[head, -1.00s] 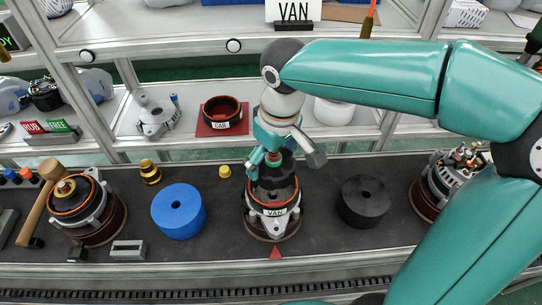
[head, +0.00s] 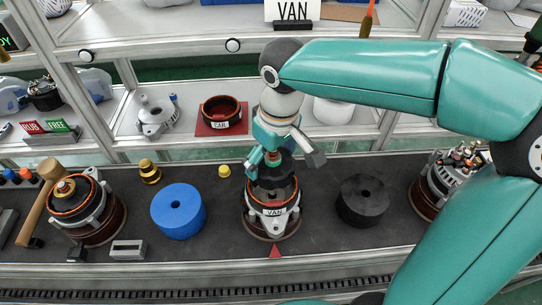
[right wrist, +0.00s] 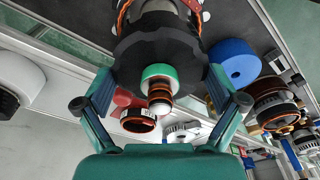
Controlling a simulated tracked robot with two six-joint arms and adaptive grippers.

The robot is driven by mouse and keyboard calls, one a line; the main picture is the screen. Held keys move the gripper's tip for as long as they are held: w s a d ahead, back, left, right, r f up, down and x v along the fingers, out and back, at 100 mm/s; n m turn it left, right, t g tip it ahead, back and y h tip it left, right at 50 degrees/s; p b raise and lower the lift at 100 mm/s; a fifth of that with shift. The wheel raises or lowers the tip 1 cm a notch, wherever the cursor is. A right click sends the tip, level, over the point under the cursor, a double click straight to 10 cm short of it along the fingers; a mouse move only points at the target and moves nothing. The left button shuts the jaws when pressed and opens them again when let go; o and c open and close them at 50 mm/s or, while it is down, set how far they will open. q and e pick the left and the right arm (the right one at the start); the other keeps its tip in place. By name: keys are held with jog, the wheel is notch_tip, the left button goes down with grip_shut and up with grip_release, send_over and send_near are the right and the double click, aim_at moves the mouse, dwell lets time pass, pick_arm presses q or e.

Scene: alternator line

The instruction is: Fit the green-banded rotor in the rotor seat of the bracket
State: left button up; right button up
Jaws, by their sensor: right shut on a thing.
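The green-banded rotor (right wrist: 160,72) is in the right wrist view, with a dark toothed body and a green ring around its shaft. My right gripper (right wrist: 160,88) is shut on its dark body, one finger on each side. In the head view my right gripper (head: 281,160) points down over the bracket (head: 272,223), which carries a VAN label and stands upright on the bench. The dark rotor body (head: 283,168) shows between the fingers, over the bracket's open top. Whether it touches the seat inside cannot be told. My left gripper is not in view.
A blue ring (head: 179,211) stands left of the bracket and a black ring (head: 362,201) right of it. Assembled alternators stand at the far left (head: 88,212) and far right (head: 440,180). A mallet (head: 38,205) leans at the left. A shelf is behind.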

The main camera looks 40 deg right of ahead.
aim_at(276, 152)
jog(key=shift+w+f+b, duration=0.1)
jog(key=shift+f+b, duration=2.8)
jog(key=shift+f, duration=0.55)
dwell(0.8)
jog(key=o, duration=1.4)
jog(key=shift+s+f, duration=0.2)
jog(key=r, duration=0.4)
jog(key=s+r, duration=0.1)
jog(key=r, duration=0.7)
jog(key=shift+s+r, duration=0.15)
